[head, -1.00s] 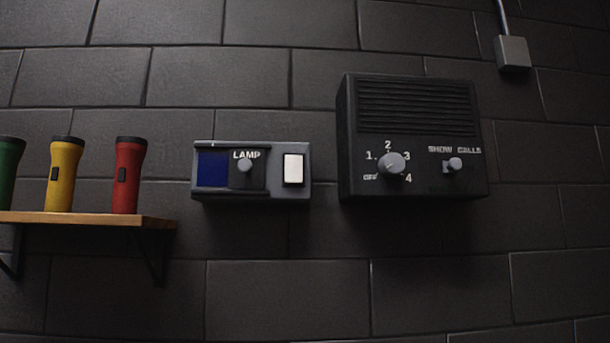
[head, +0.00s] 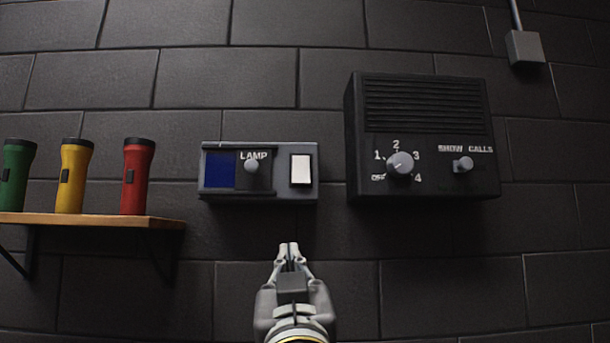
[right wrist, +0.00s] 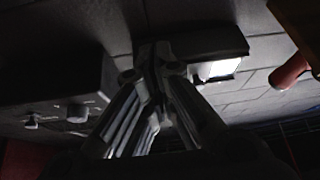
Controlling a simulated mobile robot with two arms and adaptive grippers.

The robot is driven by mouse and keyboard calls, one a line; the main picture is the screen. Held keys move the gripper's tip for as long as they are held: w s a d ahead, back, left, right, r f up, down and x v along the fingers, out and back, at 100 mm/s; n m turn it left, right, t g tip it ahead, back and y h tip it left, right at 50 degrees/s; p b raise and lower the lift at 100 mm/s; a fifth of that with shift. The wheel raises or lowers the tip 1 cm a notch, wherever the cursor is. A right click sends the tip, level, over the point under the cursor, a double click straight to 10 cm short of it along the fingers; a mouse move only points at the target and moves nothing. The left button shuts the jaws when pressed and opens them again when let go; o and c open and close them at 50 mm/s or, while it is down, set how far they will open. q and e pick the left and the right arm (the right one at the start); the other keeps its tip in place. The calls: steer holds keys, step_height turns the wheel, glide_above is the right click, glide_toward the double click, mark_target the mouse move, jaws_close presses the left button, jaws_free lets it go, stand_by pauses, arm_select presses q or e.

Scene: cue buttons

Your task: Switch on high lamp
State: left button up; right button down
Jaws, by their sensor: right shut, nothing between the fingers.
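The lamp box (head: 213,193) is grey and hangs on the wall in the middle of the head view. It has a blue panel (head: 219,170), a small grey knob (head: 251,167) under the word LAMP, and a white rocker or square (head: 301,169) at its right. My right gripper (head: 289,250) is shut and empty, below the right half of the box and apart from it in the picture. In the right wrist view the shut fingers (right wrist: 156,60) overlap the dark box, and the bright white square (right wrist: 218,68) shows beside them. My left gripper is not in view.
A black speaker unit (head: 425,145) with a numbered dial (head: 400,164) and a SHOW CALLS knob (head: 463,165) hangs at right. A wooden shelf (head: 90,220) at left holds green, yellow and red flashlights. The wall below the boxes is clear.

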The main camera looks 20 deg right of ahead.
steer(key=s+r+m+t+h, duration=0.1)
steer(key=s+r+t, duration=0.1)
steer(key=s+r, duration=0.5)
steer(key=shift+r+m+h, duration=0.4)
steer(key=shift+r, duration=0.3)
steer(key=shift+a, duration=0.1)
steer(key=p, duration=0.6)
glide_toward(301, 162)
step_height(301, 162, up, 4)
steer(key=shift+w+d+f+p, duration=0.15)
steer(key=shift+w+d+p, duration=0.05)
steer(key=shift+w+p, duration=0.35)
steer(key=shift+w+d+f+p, duration=0.2)
steer(key=shift+w+p, duration=0.35)
steer(key=shift+w, duration=0.05)
steer(key=shift+w+d+f, duration=0.25)
steer(key=shift+w, duration=0.35)
steer(key=shift+a, duration=0.1)
